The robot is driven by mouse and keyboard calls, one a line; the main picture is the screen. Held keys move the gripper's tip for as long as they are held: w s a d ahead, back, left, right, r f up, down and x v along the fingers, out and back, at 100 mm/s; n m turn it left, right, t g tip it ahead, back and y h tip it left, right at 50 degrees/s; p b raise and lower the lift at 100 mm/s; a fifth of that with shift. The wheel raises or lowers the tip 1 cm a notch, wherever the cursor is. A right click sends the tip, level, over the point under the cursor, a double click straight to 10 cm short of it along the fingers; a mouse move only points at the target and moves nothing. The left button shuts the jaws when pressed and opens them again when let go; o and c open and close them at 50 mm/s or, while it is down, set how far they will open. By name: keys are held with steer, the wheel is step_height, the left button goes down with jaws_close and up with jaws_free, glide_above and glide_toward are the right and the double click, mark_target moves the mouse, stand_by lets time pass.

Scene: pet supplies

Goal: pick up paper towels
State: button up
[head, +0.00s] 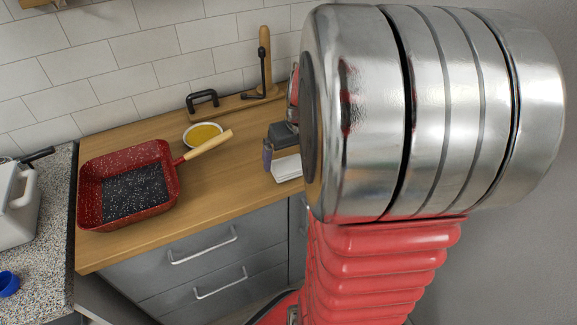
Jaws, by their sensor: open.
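No paper towels can be made out for certain in the head view. A small white block (287,168) shows low on the counter's right part, beside my arm; I cannot tell what it is. What seems to be my gripper (281,136), a dark grey piece, sits just above the white block, partly hidden by my large silver and red arm. I cannot tell whether the two touch. Nothing is visibly held. My arm hides the right end of the counter.
A red speckled square pan (125,185) sits on the wooden counter (215,185), its handle pointing right. Behind are a bowl of yellow contents (203,134), a black handle (202,99) and an upright wooden post (265,50). A white appliance (14,205) and blue cup (8,283) stand left.

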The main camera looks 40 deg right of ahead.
mark_target(289, 164)
steer(key=shift+x, duration=1.75)
steer(key=shift+a, duration=0.1)
steer(key=shift+c, duration=0.4)
steer(key=c, duration=1)
